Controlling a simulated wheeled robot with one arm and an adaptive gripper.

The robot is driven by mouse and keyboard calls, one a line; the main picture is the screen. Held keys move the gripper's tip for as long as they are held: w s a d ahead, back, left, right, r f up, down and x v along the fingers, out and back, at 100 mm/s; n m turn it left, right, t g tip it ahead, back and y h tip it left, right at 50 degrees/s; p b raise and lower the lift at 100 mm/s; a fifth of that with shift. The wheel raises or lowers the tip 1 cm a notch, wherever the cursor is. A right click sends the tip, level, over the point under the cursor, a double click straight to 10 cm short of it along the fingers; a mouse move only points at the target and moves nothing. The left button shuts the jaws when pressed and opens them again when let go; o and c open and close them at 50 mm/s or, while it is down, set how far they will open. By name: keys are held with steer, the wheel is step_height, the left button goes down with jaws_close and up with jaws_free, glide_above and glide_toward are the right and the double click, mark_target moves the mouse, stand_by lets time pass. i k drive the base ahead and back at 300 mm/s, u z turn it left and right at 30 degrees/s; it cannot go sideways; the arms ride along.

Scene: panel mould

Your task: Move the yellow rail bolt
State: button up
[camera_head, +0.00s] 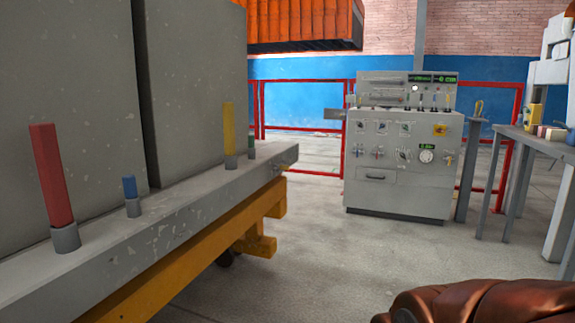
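The yellow rail bolt (229,128) stands upright in a short grey collar (231,162) on the grey rail (190,204) at the left. It is tall and thin. A tall red bolt (51,174), a short blue bolt (129,187) and a short green bolt (251,140) stand in collars on the same rail. The red and blue bolts are nearer to me; the green one is just beyond the yellow. My gripper is not in view. A copper-brown rounded part, maybe of my arm, shows at the bottom right, well apart from the bolts.
Large grey panels (193,80) stand close behind the bolts. A yellow beam (165,284) runs below the rail. A grey control cabinet (400,160) stands ahead, with red railings (300,82) behind. A table (530,139) with small objects is at right. The middle floor is clear.

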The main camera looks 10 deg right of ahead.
mark_target(282, 167)
steer(key=z, duration=1.1)
steer(key=i, duration=1.3)
steer(key=u, duration=1.1)
